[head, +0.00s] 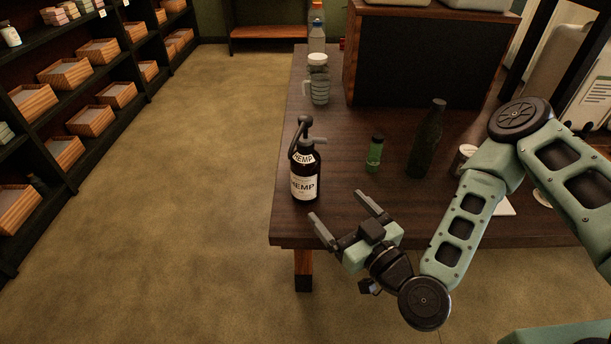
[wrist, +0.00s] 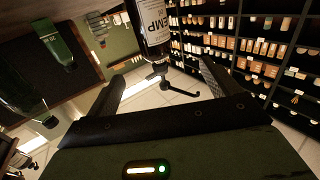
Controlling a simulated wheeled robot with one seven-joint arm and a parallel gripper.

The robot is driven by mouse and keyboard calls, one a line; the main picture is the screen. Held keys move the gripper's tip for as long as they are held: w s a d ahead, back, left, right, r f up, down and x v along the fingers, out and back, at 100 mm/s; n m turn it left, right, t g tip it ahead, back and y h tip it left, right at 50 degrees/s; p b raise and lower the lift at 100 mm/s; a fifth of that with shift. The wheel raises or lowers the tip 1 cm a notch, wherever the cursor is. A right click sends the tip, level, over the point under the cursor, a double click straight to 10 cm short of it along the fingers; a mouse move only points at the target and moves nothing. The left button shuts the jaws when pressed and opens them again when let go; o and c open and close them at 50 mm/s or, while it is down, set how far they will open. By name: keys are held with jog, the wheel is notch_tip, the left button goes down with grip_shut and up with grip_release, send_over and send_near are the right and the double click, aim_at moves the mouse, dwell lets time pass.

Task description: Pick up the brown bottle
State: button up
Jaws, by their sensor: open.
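The brown bottle (head: 305,176) is dark, with a black pump top and a white label reading HEMP. It stands upright near the left front corner of the wooden table (head: 340,226). My gripper (head: 337,206) is open and empty at the table's front edge, just in front of the bottle and slightly to its right. In the wrist view, the bottle's label (wrist: 153,24) shows at the top, beyond the open fingers (wrist: 160,76). A gap shows between the fingers and the bottle. Part of the bottle is cut off by that view's top edge.
A small green bottle (head: 375,154) and a tall dark green bottle (head: 427,140) stand right of the brown bottle. A white-capped jug (head: 318,80) stands behind it. A dark box (head: 420,62) fills the table's back. Shelves (head: 80,90) line the left; the floor between is clear.

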aim_at(313, 173)
jog(key=shift+w+a+f+b, duration=0.15)
jog(key=shift+w+f+b, duration=0.25)
jog(key=shift+w+b, duration=0.5)
jog(key=shift+w+a+r+b, duration=0.15)
jog(key=shift+r+b, duration=0.1)
jog(key=shift+b, duration=0.3)
jog(key=shift+m+h, duration=0.3)
jog(key=p+x, duration=0.1)
jog(key=x, duration=0.2)
jog(key=p+x, duration=0.1)
jog(key=x, duration=0.5)
jog(key=shift+w+r+p, duration=0.1)
jog(key=shift+r+p, duration=0.15)
jog(key=shift+p, duration=0.15)
jog(key=shift+x, duration=2.95)
jog(key=shift+r, duration=0.2)
